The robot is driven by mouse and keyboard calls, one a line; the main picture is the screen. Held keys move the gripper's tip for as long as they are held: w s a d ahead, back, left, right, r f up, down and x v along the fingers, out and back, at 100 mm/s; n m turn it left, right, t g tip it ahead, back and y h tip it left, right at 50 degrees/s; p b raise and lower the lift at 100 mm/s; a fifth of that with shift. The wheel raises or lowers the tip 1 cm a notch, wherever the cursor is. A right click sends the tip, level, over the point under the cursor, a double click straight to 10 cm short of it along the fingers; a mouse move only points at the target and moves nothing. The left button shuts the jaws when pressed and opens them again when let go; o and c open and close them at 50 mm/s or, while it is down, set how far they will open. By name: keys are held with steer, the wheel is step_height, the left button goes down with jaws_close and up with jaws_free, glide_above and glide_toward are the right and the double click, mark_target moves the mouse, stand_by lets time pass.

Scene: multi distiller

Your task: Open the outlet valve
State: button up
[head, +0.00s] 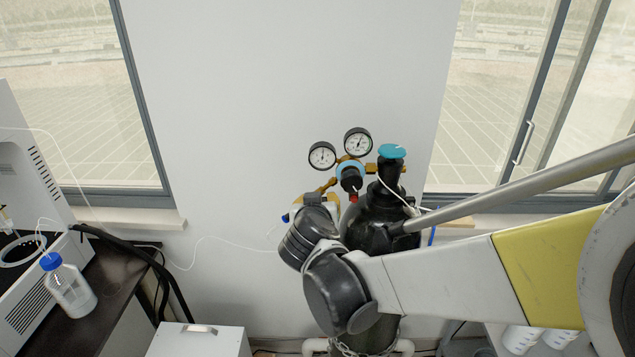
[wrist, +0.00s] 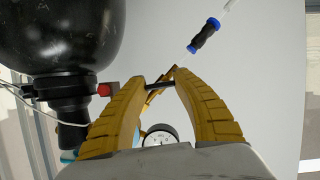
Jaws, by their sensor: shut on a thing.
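My gripper (wrist: 163,80) shows in the wrist view as two yellow ridged fingers. Their tips are closed around a small dark piece (wrist: 160,85) on the brass outlet line, which appears to be the outlet valve. Brass shows beside it. In the head view my wrist and arm hide most of the gripper and the valve. The regulator, with a blue ring and black body (head: 352,183), sits on the dark gas cylinder (head: 370,228). Two round gauges, left (head: 322,155) and right (head: 357,142), stand above it. One gauge (wrist: 158,135) shows between the fingers in the wrist view.
A teal knob (head: 391,151) tops the cylinder. A red part (wrist: 105,89) is left of the fingers. A blue-black connector (wrist: 204,37) with a thin tube lies beyond the fingertips. A bench with a bottle (head: 70,287) is at the left. The wall behind is bare.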

steer(key=n+h+b, duration=0.1)
steer(key=n+h, duration=0.1)
steer(key=n, duration=0.1)
steer(key=shift+f+b, duration=0.1)
steer(key=shift+b, duration=0.25)
steer(key=shift+n+h+b, duration=0.7)
steer(key=shift+n+h, duration=0.1)
steer(key=shift+n, duration=0.3)
steer(key=shift+t, duration=0.3)
